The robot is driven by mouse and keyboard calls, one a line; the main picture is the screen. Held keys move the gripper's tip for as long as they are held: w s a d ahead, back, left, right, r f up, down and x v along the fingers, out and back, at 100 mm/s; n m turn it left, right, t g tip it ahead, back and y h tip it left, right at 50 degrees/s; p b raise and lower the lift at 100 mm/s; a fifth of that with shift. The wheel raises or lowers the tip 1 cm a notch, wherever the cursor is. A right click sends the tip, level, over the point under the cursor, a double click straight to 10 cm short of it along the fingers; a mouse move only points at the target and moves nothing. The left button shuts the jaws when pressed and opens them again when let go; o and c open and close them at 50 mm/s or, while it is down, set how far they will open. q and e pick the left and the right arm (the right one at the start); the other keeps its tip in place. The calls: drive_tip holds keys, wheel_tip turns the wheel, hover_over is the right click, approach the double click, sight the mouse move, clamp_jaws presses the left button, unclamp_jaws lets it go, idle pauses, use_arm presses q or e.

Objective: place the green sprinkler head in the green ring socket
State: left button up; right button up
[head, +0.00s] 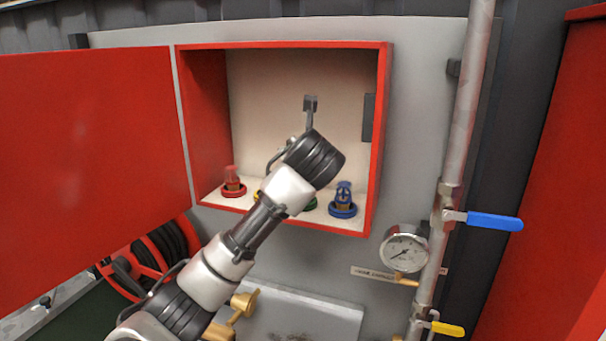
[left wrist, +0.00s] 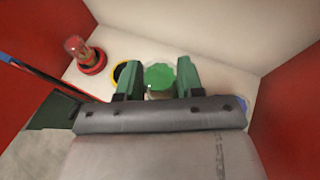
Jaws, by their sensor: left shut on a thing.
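My left gripper (left wrist: 158,82) is inside the red cabinet, its two green fingers shut on the green sprinkler head (left wrist: 159,75). In the left wrist view the head's round green top shows between the fingers, with a pale rim around it. In the head view my left arm covers the gripper and the sprinkler head. A bit of green, apparently the green ring socket (head: 311,204), shows on the cabinet floor beside my arm. Whether the sprinkler head touches the socket is hidden. My right gripper is not in view.
A red sprinkler head (head: 232,179) stands in a red ring at left, a blue one (head: 343,196) in a blue ring at right. A yellow ring (left wrist: 121,72) lies close beside the left finger. The red cabinet wall (head: 378,140) bounds the right; the red door (head: 90,150) is open.

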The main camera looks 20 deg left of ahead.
use_arm(q)
drive_tip(key=shift+w+f, duration=0.25)
drive_tip(key=shift+w, duration=0.25)
drive_tip(key=shift+w+f, duration=0.25)
drive_tip(key=shift+w, duration=0.25)
drive_tip(key=shift+w+f+p, duration=0.15)
drive_tip(key=shift+f+p, duration=0.15)
drive_tip(key=shift+p, duration=0.15)
wheel_tip(320, 180, down, 3)
drive_tip(key=shift+f+p, duration=0.1)
drive_tip(key=shift+p, duration=0.75)
drive_tip(key=shift+a+f, duration=0.1)
drive_tip(key=shift+f, duration=0.15)
drive_tip(key=o, duration=1)
